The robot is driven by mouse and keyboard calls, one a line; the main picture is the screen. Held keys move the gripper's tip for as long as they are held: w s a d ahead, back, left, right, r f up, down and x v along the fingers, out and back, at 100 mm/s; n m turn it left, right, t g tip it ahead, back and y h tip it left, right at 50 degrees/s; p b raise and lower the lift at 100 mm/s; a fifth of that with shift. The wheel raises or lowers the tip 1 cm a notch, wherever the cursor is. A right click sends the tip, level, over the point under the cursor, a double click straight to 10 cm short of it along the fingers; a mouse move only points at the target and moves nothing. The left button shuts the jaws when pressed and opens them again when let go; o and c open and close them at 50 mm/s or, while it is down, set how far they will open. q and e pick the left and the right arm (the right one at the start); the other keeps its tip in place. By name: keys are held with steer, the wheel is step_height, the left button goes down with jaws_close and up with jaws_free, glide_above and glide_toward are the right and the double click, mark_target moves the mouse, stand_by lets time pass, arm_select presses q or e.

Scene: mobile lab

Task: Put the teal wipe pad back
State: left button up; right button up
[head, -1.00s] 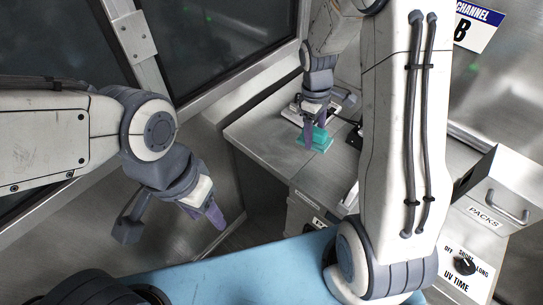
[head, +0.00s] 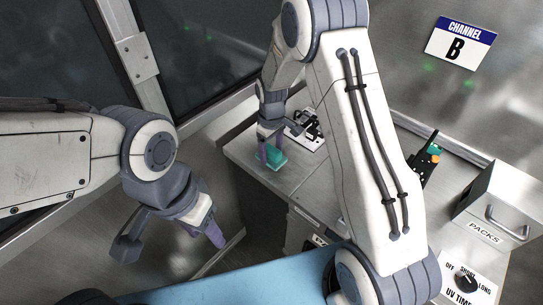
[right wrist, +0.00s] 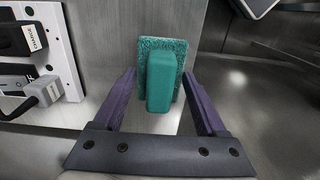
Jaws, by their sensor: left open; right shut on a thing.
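The teal wipe pad (head: 276,157) is at the left end of the steel counter (head: 300,176) in the head view. In the right wrist view the pad (right wrist: 165,80), a rough plate with a smooth block handle, sits between the two purple fingers. My right gripper (head: 268,146) is shut on it, fingers pointing down. I cannot tell whether the pad touches the counter. My left gripper (head: 209,230) is open and empty, left of the counter and beyond the blue surface.
A white fixture with black parts (head: 306,130) stands just behind the pad. In the right wrist view a white panel with a CHARGE label (right wrist: 35,45) is at the left. A PACKS box (head: 505,200), a black handheld device (head: 425,160) and a UV TIME dial (head: 466,281) are to the right.

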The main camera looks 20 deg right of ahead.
mark_target(271, 158)
steer(key=shift+f, duration=1.55)
steer(key=o, duration=1.4)
step_height(271, 158, up, 12)
steer(key=shift+f+b, duration=0.2)
steer(key=shift+b, duration=0.35)
steer(key=s+a+r, duration=0.4)
steer(key=s+a, duration=0.1)
steer(key=s, duration=0.2)
steer(key=s+a+r, duration=0.4)
steer(key=s+a, duration=0.1)
steer(key=s, duration=0.3)
steer(key=s+y, duration=0.1)
steer(key=s, duration=1.3)
steer(key=shift+s+d+r+n, duration=0.15)
steer(key=shift+s+r+n, duration=0.05)
steer(key=shift+s+n, duration=0.1)
